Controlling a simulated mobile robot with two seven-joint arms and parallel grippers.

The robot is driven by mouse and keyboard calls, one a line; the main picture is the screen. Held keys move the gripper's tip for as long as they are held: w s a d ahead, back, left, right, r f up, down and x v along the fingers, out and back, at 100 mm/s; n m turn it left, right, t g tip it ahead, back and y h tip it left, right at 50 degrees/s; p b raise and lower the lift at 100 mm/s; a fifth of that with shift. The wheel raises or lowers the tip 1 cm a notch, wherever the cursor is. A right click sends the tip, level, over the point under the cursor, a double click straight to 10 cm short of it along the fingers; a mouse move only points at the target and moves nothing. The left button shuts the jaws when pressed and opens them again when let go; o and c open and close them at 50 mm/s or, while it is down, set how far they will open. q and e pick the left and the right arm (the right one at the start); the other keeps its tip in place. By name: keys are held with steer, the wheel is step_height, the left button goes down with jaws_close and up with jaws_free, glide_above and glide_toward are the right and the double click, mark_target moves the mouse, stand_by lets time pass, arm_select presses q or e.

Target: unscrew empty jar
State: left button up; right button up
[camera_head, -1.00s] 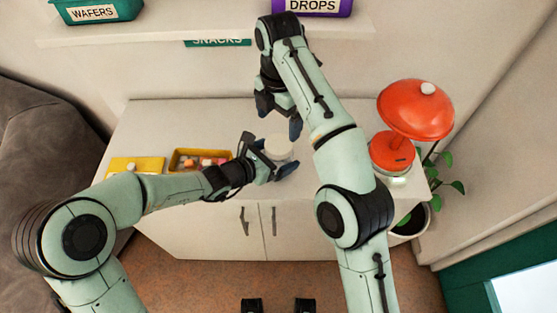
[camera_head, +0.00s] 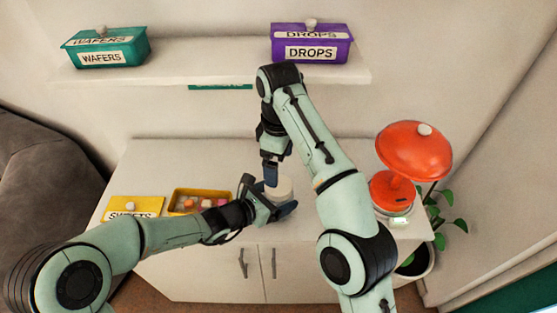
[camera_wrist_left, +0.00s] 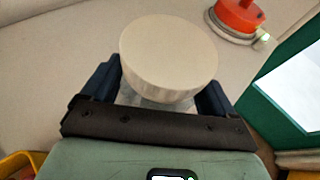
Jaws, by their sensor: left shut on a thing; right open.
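The jar has a wide cream lid (camera_head: 284,187) and stands on the white cabinet top. In the left wrist view the lid (camera_wrist_left: 170,52) covers most of the jar, and a little clear glass (camera_wrist_left: 150,98) shows under it. My left gripper (camera_head: 268,202) is shut on the jar, with its dark fingers on either side below the lid; its fingers also show in the left wrist view (camera_wrist_left: 155,95). My right gripper (camera_head: 271,172) is open and points down over the lid's left side. I cannot tell whether it touches the lid.
A yellow open box (camera_head: 202,191) with several sweets and a yellow SWEETS lid (camera_head: 134,206) lie left of the jar. An orange lamp (camera_head: 412,150) stands at the right. A shelf (camera_head: 210,66) above holds WAFERS (camera_head: 105,50) and DROPS (camera_head: 311,44) boxes.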

mark_target(278, 199)
steer(key=m, duration=0.6)
steer(key=shift+m, duration=0.4)
steer(key=m, duration=1.6)
steer(key=shift+f, duration=3.95)
steer(key=c, duration=1.1)
steer(key=n, duration=1)
